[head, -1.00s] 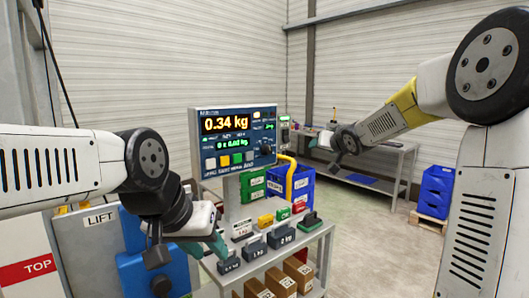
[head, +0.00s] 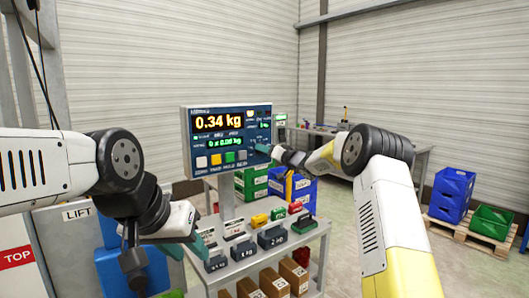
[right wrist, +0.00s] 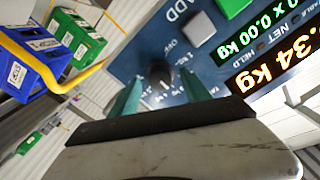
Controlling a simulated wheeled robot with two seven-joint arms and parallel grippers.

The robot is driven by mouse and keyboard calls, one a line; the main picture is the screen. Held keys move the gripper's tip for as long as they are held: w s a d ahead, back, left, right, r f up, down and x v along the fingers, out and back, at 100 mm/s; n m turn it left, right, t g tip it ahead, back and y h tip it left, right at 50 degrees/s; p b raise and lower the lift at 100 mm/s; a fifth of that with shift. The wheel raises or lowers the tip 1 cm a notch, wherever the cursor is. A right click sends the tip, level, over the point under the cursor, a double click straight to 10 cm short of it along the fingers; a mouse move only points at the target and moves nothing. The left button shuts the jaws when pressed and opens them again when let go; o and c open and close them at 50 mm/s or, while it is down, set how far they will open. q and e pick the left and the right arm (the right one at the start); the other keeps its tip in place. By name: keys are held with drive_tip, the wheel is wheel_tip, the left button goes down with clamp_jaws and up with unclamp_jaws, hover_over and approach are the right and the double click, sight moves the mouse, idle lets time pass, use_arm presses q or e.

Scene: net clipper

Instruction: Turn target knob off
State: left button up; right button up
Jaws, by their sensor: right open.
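The target knob (right wrist: 162,73) is black and round, on the blue face of the scale display. In the right wrist view it lies between the two green fingertips of my right gripper (right wrist: 160,92), which is open around it. I cannot tell whether the fingers touch it. In the head view the right gripper (head: 263,149) is at the right part of the display panel (head: 190,140) and hides the knob. The panel reads 0.34 kg. My left gripper (head: 188,243) is low at the left, near the weights; its finger opening is not clear.
Below the panel a grey cart (head: 315,235) bears several labelled weights (head: 272,237), with brown boxes (head: 293,275) on its lower shelf. Green and blue bins (head: 292,186) and a yellow rail (right wrist: 60,78) are close to the right arm.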

drive_tip(key=shift+x, duration=0.8)
drive_tip(key=shift+s+r, duration=0.1)
clamp_jaws()
